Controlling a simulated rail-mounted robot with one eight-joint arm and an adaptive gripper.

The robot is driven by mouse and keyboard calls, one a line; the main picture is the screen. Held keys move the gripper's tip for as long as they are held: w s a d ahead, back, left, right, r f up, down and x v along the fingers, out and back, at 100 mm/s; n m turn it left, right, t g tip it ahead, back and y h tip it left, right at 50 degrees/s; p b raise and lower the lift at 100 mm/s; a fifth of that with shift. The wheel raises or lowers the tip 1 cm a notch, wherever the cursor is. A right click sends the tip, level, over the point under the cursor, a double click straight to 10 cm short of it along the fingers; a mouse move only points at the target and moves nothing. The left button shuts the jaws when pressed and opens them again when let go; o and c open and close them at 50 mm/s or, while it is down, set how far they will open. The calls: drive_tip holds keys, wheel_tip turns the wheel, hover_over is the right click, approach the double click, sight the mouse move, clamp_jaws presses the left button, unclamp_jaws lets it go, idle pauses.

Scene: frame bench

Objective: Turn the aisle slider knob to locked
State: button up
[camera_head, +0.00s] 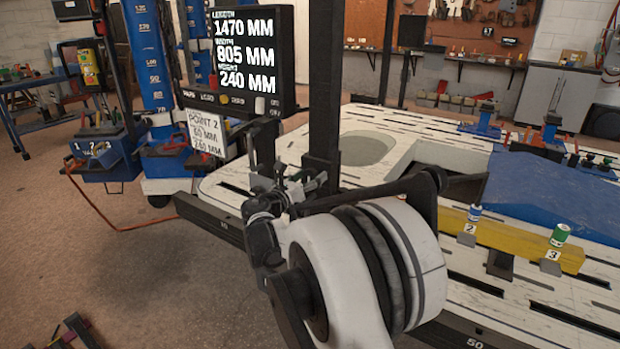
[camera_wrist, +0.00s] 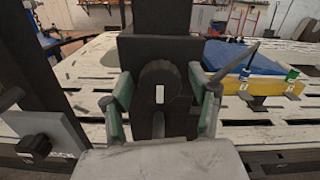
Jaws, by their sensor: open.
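In the wrist view, a dark round knob (camera_wrist: 148,78) with an upright white mark is on the dark block of a post (camera_wrist: 160,50). I take it for the slider knob. My gripper (camera_wrist: 160,88) is open, with one green-padded finger on each side of the knob. A narrow gap shows between each pad and the knob, and how far the fingers reach past it is hard to tell. In the head view, my gripper (camera_head: 290,186) is at the foot of the dark upright post (camera_head: 325,80), and the knob is hidden there. No locked or unlocked label is readable.
A measuring display (camera_head: 243,60) and a paper card (camera_head: 206,132) are left of the post. The slotted white bench (camera_head: 370,120) extends behind. A yellow beam (camera_head: 500,236) and blue panel (camera_head: 550,195) are at right. A small dark knob (camera_wrist: 33,147) is at the wrist view's left.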

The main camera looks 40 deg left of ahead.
drive_tip(key=c, duration=1.2)
drive_tip(key=shift+o, duration=0.2)
drive_tip(key=m, duration=0.4)
drive_tip(key=shift+m, duration=0.3)
drive_tip(key=m, duration=0.4)
drive_tip(key=shift+m, duration=0.3)
drive_tip(key=m, duration=0.4)
drive_tip(key=shift+m, duration=2.4)
